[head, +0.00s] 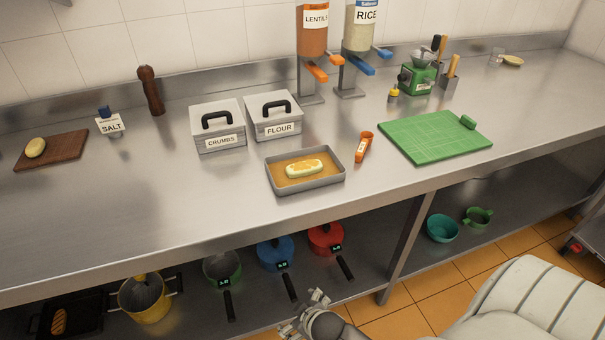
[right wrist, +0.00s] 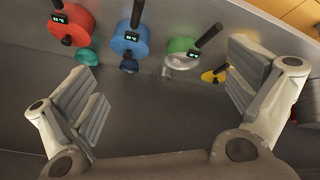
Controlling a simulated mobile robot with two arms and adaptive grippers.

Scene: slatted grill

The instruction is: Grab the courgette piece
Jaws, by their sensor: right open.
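A short dark green cylinder, which looks like the courgette piece (head: 468,122), lies at the far right corner of the green cutting board (head: 425,140). Nothing touches it except the board. My right gripper shows in the right wrist view (right wrist: 168,95) with its two grey padded fingers wide apart and nothing between them. In the head view part of what looks like my right gripper (head: 318,299) shows at the bottom edge, low in front of the counter and far from the courgette piece. The courgette piece is not in the right wrist view. My left gripper is out of view.
A grey tray (head: 330,187) with a pale oblong item, an orange bottle (head: 364,146) and a green grinder (head: 417,78) stand around the board. Below the counter (head: 150,220) are pans, including a red one (head: 325,238), and a teal bowl (head: 442,228).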

